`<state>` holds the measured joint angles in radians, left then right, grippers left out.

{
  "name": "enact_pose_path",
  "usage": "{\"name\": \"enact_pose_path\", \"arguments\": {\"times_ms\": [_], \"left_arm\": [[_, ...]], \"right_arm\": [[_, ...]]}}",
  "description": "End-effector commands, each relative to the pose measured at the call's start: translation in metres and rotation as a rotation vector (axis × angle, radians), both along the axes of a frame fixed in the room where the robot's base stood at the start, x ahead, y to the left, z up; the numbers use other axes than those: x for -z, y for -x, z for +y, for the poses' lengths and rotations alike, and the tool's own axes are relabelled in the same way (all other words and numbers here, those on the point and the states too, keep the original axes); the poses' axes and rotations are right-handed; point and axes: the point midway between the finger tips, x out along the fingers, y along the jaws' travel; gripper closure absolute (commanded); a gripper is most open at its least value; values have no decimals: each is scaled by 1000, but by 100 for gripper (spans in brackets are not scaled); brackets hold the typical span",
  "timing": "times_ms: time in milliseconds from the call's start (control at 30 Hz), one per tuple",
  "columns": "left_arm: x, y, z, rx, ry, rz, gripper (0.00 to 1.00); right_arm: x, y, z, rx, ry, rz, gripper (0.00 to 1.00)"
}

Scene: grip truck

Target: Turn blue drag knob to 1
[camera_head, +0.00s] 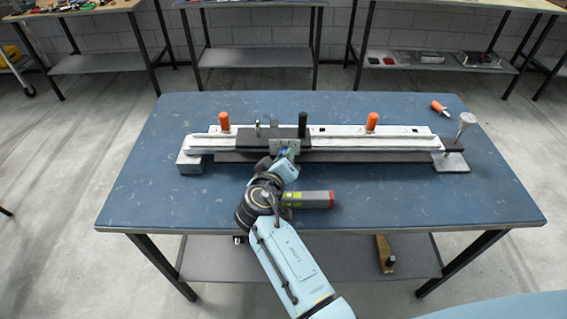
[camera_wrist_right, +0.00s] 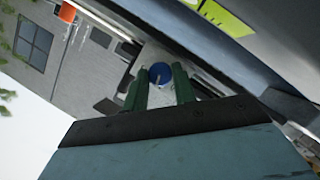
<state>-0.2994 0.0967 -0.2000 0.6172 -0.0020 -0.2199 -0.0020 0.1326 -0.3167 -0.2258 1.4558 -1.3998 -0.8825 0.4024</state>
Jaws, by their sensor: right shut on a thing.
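The grip truck (camera_head: 330,146), a long pale rail with a dark carriage (camera_head: 305,133), lies across the blue table. The blue drag knob (camera_wrist_right: 160,70) shows in the right wrist view as a round blue face with a thin line on it, between two green fingers. My right gripper (camera_wrist_right: 161,85) is shut on the knob. In the head view my right gripper (camera_head: 287,157) is at the front of the carriage and mostly covers the knob. No scale number can be read. My left gripper is not in view.
Two orange handles (camera_head: 224,121) (camera_head: 372,121) and a black handle (camera_head: 302,124) stand up along the rail. An orange-handled tool (camera_head: 438,106) lies at the back right. A grey-and-red block (camera_head: 318,199) lies beside my right wrist. The table's front right (camera_head: 430,200) is clear.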

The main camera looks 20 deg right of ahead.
Motion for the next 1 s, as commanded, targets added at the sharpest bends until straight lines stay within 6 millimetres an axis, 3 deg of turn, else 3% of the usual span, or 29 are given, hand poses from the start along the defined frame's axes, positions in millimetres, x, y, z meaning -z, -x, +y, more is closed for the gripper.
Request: {"name": "enact_pose_path", "arguments": {"times_ms": [200,767,800,933,1000], "left_arm": [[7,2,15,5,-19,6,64],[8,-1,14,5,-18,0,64],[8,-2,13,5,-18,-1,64],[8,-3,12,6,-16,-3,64],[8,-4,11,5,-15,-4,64]], "right_arm": [[2,0,1,-2,73,21,96],[1,0,1,-1,100,29,96],[1,0,1,-1,100,30,71],[1,0,1,-1,100,30,54],[1,0,1,-1,99,29,52]]}}
